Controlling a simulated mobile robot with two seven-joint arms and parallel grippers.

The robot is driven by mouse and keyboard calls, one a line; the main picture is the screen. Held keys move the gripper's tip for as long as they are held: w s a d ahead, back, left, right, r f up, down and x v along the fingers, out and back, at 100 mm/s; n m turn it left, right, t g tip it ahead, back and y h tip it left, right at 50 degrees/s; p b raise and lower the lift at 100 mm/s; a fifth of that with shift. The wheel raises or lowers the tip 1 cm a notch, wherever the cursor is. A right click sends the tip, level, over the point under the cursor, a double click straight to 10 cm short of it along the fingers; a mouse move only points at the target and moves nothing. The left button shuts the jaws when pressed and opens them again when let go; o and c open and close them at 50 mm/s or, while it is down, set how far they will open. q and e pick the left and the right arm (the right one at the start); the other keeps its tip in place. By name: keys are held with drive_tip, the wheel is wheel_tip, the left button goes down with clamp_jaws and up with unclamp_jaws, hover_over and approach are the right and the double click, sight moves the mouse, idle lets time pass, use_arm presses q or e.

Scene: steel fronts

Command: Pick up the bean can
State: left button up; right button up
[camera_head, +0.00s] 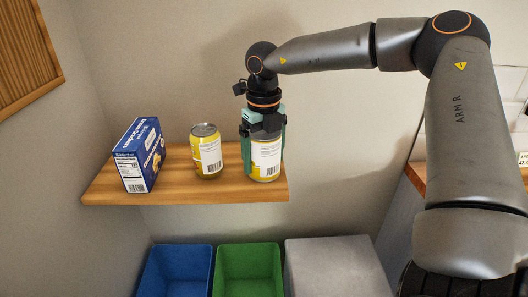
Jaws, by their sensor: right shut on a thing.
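My right gripper (265,158), with green fingers, reaches down from above at the right end of the wooden shelf. It is shut on a yellow can with a white label (266,165), one finger on each side. The can is upright, its top hidden by the gripper. Its base is at or just over the shelf; I cannot tell if it touches. A second yellow can with a white label (207,155) stands upright to its left, apart from the gripper. The print is too small to tell which is the bean can. My left gripper is not in view.
The wooden shelf (110,192) also holds a blue box (139,155) at its left end. Below stand a blue bin (178,272), a green bin (248,270) and a grey box-like block (335,268). Walls close the back and left. A wooden panel (25,50) hangs upper left.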

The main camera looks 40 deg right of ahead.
drive_tip(key=shift+r, duration=0.1)
clamp_jaws()
